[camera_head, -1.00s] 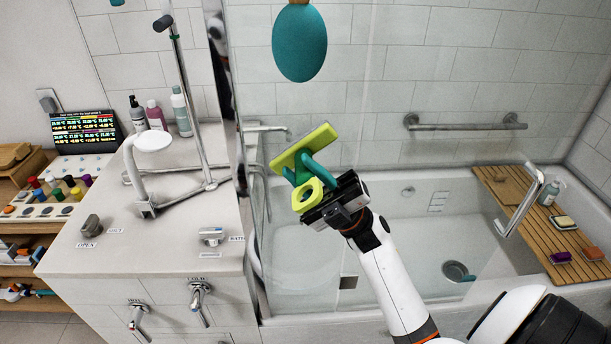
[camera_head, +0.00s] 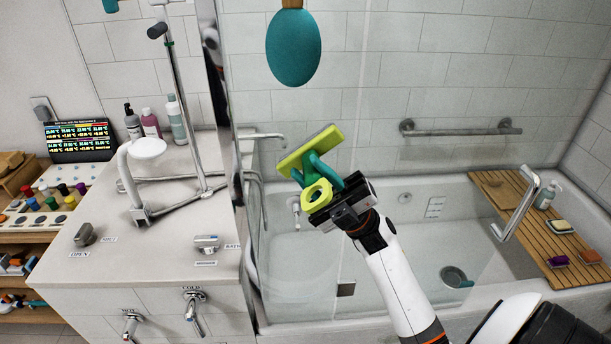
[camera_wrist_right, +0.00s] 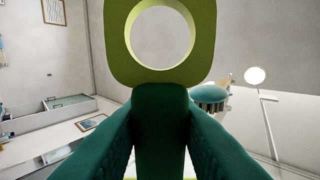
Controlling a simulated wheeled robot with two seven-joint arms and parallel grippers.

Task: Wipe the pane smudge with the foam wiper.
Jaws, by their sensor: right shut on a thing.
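My right gripper (camera_head: 322,178) is shut on the foam wiper (camera_head: 310,150), which has a yellow-green pad, a dark teal stem and a yellow-green ring. The wiper is held tilted in front of the clear glass pane (camera_head: 300,265) of the bath screen. I cannot tell whether the pad touches the pane. In the right wrist view, the wiper's ring (camera_wrist_right: 162,40) stands above the stem, with the teal fingers on both sides. I cannot make out a smudge on the pane. My left gripper is not in view.
A teal brush (camera_head: 293,48) hangs above the wiper. A bathtub (camera_head: 420,275) with a wooden tray (camera_head: 530,228) lies to the right. The vanity counter (camera_head: 120,255) on the left carries a jointed arm with a white disc (camera_head: 148,149), bottles (camera_head: 150,123) and taps.

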